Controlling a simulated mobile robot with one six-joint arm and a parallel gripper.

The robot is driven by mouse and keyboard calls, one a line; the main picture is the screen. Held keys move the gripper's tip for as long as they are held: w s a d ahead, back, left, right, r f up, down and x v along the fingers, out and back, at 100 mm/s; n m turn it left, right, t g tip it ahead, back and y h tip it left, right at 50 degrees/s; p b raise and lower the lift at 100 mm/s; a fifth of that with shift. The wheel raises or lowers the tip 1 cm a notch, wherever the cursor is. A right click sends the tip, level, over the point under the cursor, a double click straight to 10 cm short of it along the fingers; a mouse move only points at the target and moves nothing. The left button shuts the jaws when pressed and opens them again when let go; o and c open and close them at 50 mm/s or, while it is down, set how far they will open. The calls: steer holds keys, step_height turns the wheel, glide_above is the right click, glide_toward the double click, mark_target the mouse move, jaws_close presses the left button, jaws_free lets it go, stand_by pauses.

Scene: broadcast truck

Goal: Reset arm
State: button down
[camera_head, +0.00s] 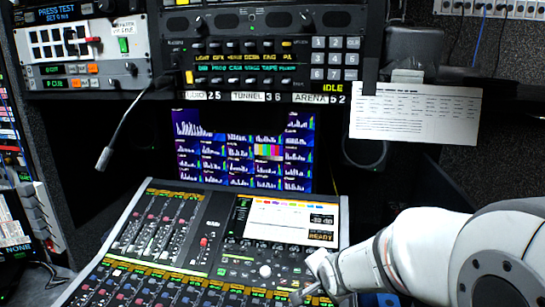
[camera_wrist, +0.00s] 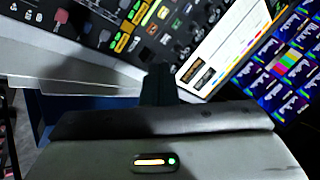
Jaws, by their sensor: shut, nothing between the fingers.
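My white arm reaches in from the right in the head view, over the lower right corner of the mixing console (camera_head: 215,235). My gripper (camera_head: 312,278) is small there, close to the console's right edge, and its fingertips are hard to make out. In the wrist view my gripper (camera_wrist: 158,82) shows as dark fingers together, with nothing between them. They point toward the edge of the console (camera_wrist: 85,72). I cannot tell from these views whether the fingers touch it.
A monitor wall (camera_head: 243,150) stands behind the console. A gooseneck microphone (camera_head: 120,128) hangs at left. A paper sheet (camera_head: 414,110) is clipped at upper right beside headphones (camera_head: 364,150). An intercom panel (camera_head: 262,62) is above. A dark gap lies right of the console.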

steer(key=s+d+r+n+g, duration=0.1)
steer(key=s+n, duration=0.4)
steer(key=s, duration=0.5)
steer(key=s+d+r+n+g, duration=0.2)
steer(key=s+r+n+g, duration=0.2)
steer(key=s, duration=0.6)
steer(key=shift+s+d+r+n+h, duration=0.2)
steer(key=shift+s+d+n+h, duration=0.1)
steer(key=shift+n, duration=0.7)
